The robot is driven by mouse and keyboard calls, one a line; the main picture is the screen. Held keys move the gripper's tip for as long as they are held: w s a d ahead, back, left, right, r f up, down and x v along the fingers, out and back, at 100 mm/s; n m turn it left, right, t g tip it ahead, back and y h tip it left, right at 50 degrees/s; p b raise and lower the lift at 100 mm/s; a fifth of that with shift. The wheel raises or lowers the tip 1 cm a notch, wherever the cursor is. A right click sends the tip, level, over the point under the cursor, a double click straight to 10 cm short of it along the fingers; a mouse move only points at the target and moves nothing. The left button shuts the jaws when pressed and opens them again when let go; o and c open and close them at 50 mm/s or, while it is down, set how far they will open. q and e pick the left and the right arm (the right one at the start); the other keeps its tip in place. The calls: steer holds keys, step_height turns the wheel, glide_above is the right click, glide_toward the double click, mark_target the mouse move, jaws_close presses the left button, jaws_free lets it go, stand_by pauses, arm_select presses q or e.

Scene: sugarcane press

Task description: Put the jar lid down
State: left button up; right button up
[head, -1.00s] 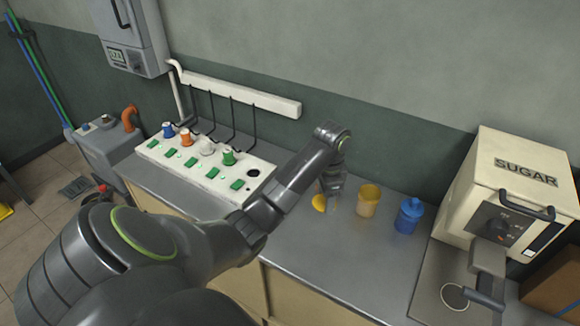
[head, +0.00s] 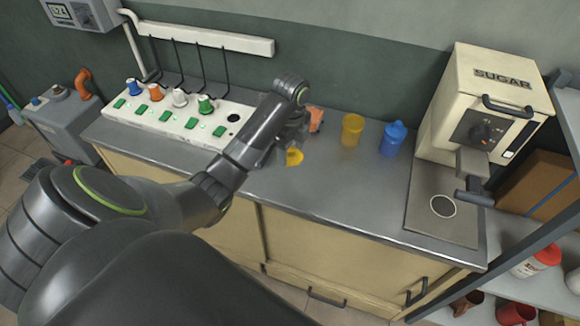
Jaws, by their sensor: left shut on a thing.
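The yellow jar lid (head: 294,157) is at the lower end of my left gripper (head: 287,150), which is shut on it. The wrist hides part of the fingers. The lid is over the grey metal counter (head: 330,190); I cannot tell whether it touches the surface. An open yellow jar (head: 352,130) stands upright to the right of the lid, apart from it. My right gripper is not in view.
A blue lidded jar (head: 392,139) stands right of the yellow jar. An orange object (head: 315,119) is partly hidden behind my wrist. A white socket panel (head: 180,122) is at left, the sugar dispenser (head: 485,105) at right. The counter's front middle is clear.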

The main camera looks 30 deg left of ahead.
arm_select(q)
steer(key=b, duration=0.6)
glide_above(291, 177)
step_height(291, 177, down, 7)
steer(key=shift+r, duration=0.1)
steer(key=shift+f+p, duration=0.4)
steer(key=shift+f, duration=0.5)
steer(key=shift+f, duration=0.15)
steer(key=o, duration=1)
steer(key=shift+c, duration=0.2)
